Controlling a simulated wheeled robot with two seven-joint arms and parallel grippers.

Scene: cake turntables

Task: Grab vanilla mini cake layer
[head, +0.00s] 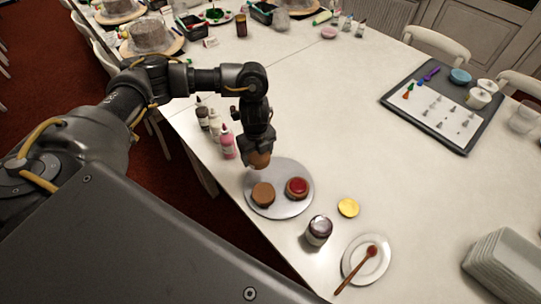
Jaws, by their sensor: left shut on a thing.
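My left gripper (258,152) points down and is shut on a small tan-brown cake layer (260,160), which I take to be the vanilla mini cake layer. It is partly hidden by the fingers and appears held above the back left edge of a round grey board (283,212). On the board sit a plain brown mini cake (263,194) on the left and another mini cake with a red top (297,187) on the right. My right gripper is not in view.
Several bottles (228,142) stand close left of my left gripper. A jar (319,230), a yellow disc (348,207) and a white plate (366,258) with a red-tipped spoon (357,268) are nearby. A tray of piping tips (442,108) lies right. The table's middle is clear.

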